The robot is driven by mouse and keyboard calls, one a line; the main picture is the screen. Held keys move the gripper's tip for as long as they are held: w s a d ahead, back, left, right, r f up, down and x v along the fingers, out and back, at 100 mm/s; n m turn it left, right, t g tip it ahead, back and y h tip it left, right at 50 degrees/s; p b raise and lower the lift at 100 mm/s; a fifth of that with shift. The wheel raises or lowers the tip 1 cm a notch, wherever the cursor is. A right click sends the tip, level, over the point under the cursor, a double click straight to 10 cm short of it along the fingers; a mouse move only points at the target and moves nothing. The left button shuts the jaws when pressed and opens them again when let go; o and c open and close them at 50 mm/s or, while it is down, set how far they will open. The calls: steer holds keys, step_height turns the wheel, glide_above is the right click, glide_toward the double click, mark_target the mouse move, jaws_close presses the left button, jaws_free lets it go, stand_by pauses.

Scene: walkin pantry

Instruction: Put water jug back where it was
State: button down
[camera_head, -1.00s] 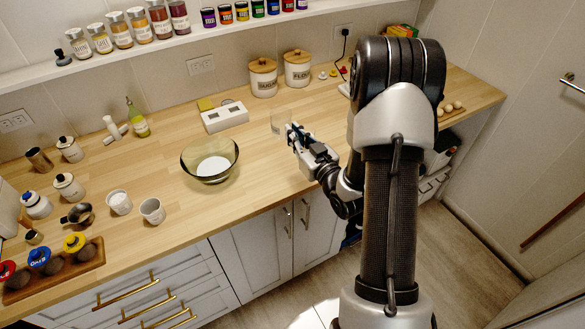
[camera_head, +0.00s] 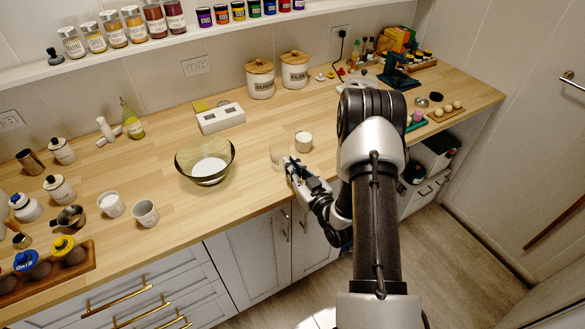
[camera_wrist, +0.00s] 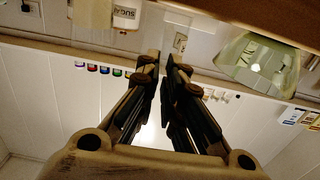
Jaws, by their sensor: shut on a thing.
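The water jug (camera_head: 278,155) looks like a small clear glass vessel, hard to make out against the wood. My gripper (camera_head: 288,164) is at its right side in the head view, near the counter's front edge. In the wrist view, my gripper (camera_wrist: 168,62) has its fingers close together at the clear jug (camera_wrist: 179,28), which shows faintly beyond the tips. The gripper is shut on the jug. I cannot tell whether the jug's base touches the counter.
A glass bowl (camera_head: 190,163) with white contents stands left of the jug. A white-filled cup (camera_head: 303,142) stands close behind, to the right. Sugar (camera_head: 261,82) and flour (camera_head: 295,72) canisters and a white box (camera_head: 221,118) stand farther back. Bare counter (camera_head: 250,150) lies between bowl and jug.

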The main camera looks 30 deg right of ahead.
steer(key=shift+f, duration=0.15)
steer(key=c, duration=1.7)
jaws_free()
